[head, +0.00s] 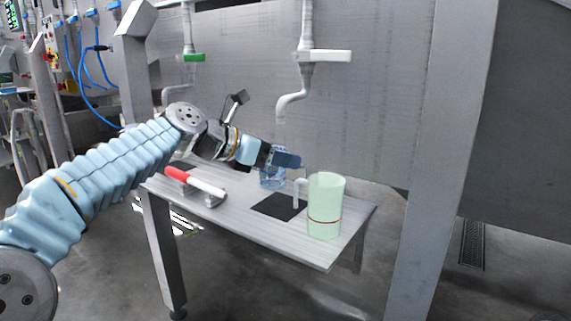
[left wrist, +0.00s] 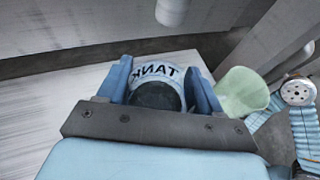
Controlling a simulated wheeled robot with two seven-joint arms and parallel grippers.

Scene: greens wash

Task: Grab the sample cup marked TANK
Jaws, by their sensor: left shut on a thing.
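The sample cup (head: 271,181) is clear and bluish and stands on or just above the steel table, towards its back. In the left wrist view the cup (left wrist: 158,76) carries the lettering TANK, upside down and facing the camera. My left gripper (head: 287,160) reaches over the cup from the left. In the left wrist view its two blue fingers (left wrist: 160,88) lie on either side of the cup, shut on it. The gripper hides part of the cup in the head view. My right gripper is not in view.
A pale green jug (head: 326,205) with a red line stands close to the cup's right. A dark mat (head: 278,206) lies in front. A red and white tool (head: 195,182) rests on a stand at left. Taps with green (head: 194,58) and white (head: 324,56) handles hang above.

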